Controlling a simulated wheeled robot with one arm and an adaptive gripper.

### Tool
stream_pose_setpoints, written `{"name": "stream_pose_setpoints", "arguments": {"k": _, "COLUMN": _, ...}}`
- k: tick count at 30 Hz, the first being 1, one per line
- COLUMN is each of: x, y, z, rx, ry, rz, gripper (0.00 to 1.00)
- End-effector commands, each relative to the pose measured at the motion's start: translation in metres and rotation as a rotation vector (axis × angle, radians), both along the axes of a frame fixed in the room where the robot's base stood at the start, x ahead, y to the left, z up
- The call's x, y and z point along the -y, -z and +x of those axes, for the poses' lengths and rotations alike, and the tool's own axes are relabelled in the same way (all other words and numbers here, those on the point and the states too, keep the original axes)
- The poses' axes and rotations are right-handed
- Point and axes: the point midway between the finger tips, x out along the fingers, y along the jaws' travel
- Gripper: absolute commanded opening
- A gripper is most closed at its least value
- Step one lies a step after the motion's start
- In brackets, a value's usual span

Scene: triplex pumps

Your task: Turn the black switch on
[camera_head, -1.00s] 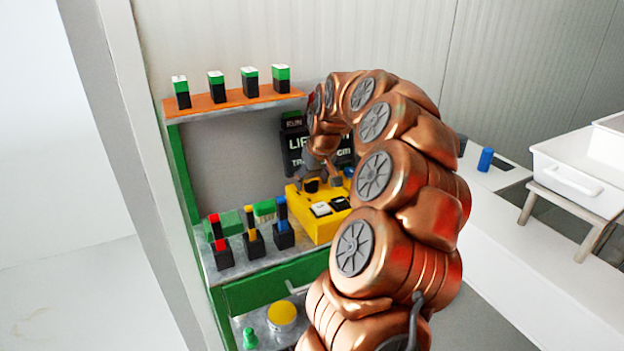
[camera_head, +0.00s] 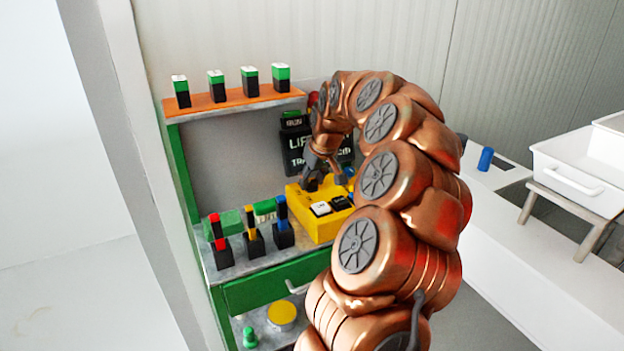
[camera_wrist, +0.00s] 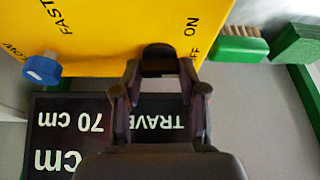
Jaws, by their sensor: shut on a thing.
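The yellow control box (camera_head: 322,222) sits on the workbench and also fills the top of the wrist view (camera_wrist: 120,40). Its black switch (camera_wrist: 158,52) stands beside the printed words ON and OFF, the latter partly hidden. My gripper (camera_head: 314,181) reaches down to the back left of the box. In the wrist view my gripper (camera_wrist: 160,72) has its two fingertips closed on the lower end of the black switch. The fingers partly hide the switch, so its exact position cannot be told.
A blue knob (camera_wrist: 41,69) sits on the box beside a FAST/SLOW scale. A black display (camera_head: 298,150) stands behind the box. Three levers, with red, yellow and blue handles (camera_head: 282,208), stand left of it. A shelf (camera_head: 235,98) holds several green-and-black blocks.

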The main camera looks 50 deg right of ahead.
Motion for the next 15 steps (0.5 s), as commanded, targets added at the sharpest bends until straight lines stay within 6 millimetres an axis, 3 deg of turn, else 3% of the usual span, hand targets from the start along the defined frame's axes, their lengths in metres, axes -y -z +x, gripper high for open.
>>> {"name": "stream_pose_setpoints", "arguments": {"k": 15, "x": 0.0031, "y": -0.0007, "z": 0.0016, "rx": 0.002, "ry": -0.446, "rz": 0.000, "gripper": 0.07}}
